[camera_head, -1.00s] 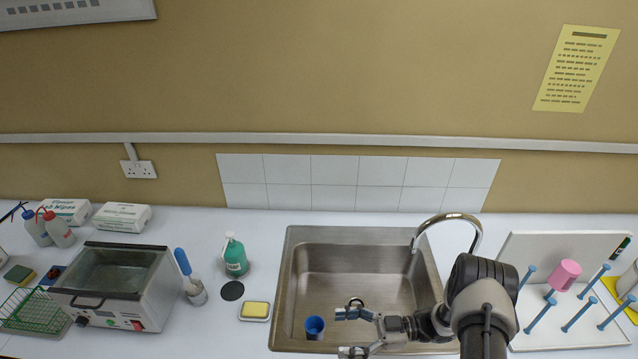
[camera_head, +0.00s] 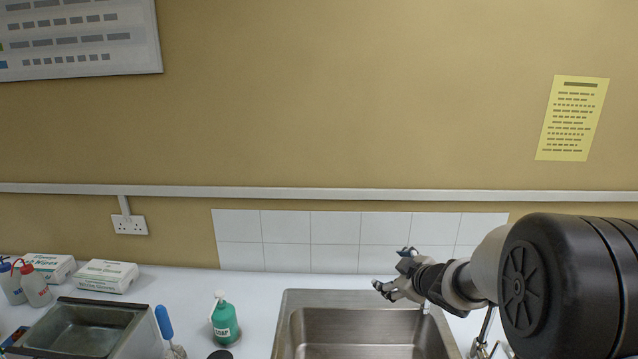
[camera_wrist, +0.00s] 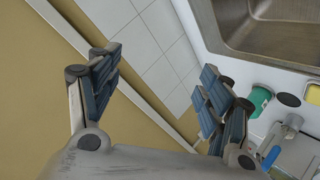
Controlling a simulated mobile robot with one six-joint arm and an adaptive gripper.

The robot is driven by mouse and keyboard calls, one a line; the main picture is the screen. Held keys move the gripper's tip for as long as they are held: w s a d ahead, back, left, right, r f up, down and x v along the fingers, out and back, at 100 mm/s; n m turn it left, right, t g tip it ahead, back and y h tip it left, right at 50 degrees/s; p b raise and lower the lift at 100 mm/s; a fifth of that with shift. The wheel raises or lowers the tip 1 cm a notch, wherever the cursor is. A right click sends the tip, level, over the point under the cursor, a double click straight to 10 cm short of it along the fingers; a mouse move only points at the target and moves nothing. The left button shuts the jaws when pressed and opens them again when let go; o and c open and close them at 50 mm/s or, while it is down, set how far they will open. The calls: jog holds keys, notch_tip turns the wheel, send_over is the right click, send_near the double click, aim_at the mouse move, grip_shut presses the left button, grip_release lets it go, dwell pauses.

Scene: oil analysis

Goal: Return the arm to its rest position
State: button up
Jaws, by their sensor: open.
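My gripper (camera_head: 392,277) is raised in front of the white tiles, above the right part of the sink (camera_head: 365,322) in the head view. My arm reaches in from the right side of that view. In the wrist view my gripper (camera_wrist: 158,92) has its two blue-padded fingers spread well apart, with nothing between them. Behind the fingers are the tiles and the wall. The sink also shows at the top right of the wrist view (camera_wrist: 290,55), clear of the fingers.
A green soap bottle (camera_head: 225,322) stands left of the sink. A metal bath (camera_head: 88,330), a wipes box (camera_head: 105,276) and wash bottles (camera_head: 36,286) are further left. My arm hides the counter at the right; the faucet (camera_head: 482,338) is partly visible below it.

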jog(key=s+d+m+g+h+b, duration=0.1)
jog(key=s+m+g+h+b, duration=0.2)
jog(key=s, duration=2.3)
jog(key=r+m+h+b, duration=0.1)
jog(key=m+b, duration=0.3)
jog(key=m, duration=0.1)
jog(key=shift+s+d+m+g+h, duration=0.15)
jog(key=shift+d+m+g+h, duration=0.15)
jog(key=shift+d+g+h, duration=0.1)
jog(key=s+a+f+g+b, duration=0.1)
jog(key=s+a+f, duration=0.1)
jog(key=s, duration=0.3)
jog(key=s+a+f+m+g+y+b, duration=0.1)
jog(key=s+a+f, duration=0.1)
jog(key=s, duration=0.3)
jog(key=s+a+f+g+y+b, duration=0.1)
jog(key=s+a+f, duration=0.1)
jog(key=s, duration=0.3)
jog(key=shift+s+f+m, duration=0.2)
jog(key=shift+f+m, duration=0.1)
jog(key=shift+c, duration=0.2)
